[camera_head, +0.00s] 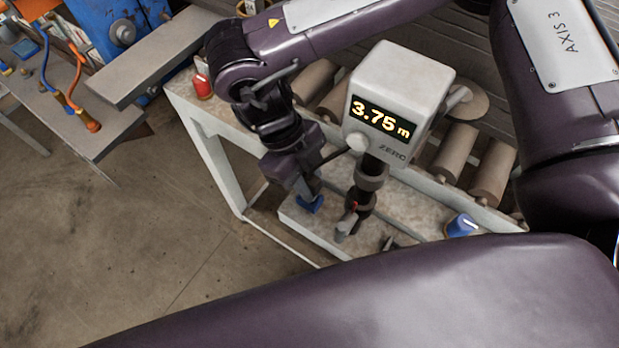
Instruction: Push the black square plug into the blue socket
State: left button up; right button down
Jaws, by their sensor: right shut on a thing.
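My right gripper (309,193) reaches down from the upper left of the bench in the head view. It is shut on the black square plug, whose outline I cannot separate from the dark fingers. A small blue piece, which looks like the blue socket (311,206), sits right under the fingertips on a pale block (325,231). Whether the plug touches the socket or is inside it, I cannot tell. My left gripper is not in view.
A grey gauge reading 3.75 m (397,95) stands on a dark post (368,183) close right of the gripper. A red knob (203,87) and a blue knob (462,226) sit on the bench. Rollers (492,171) lie behind. Open floor lies left.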

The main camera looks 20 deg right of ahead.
jog(key=shift+f+b, duration=0.55)
jog(key=shift+f, duration=0.45)
jog(key=c, duration=1.2)
grip_release()
jog(key=shift+o, duration=0.2)
jog(key=v, duration=0.7)
jog(key=shift+r+b, duration=0.3)
jog(key=shift+b, duration=0.15)
jog(key=shift+w+a+r, duration=0.1)
jog(key=shift+w, duration=0.05)
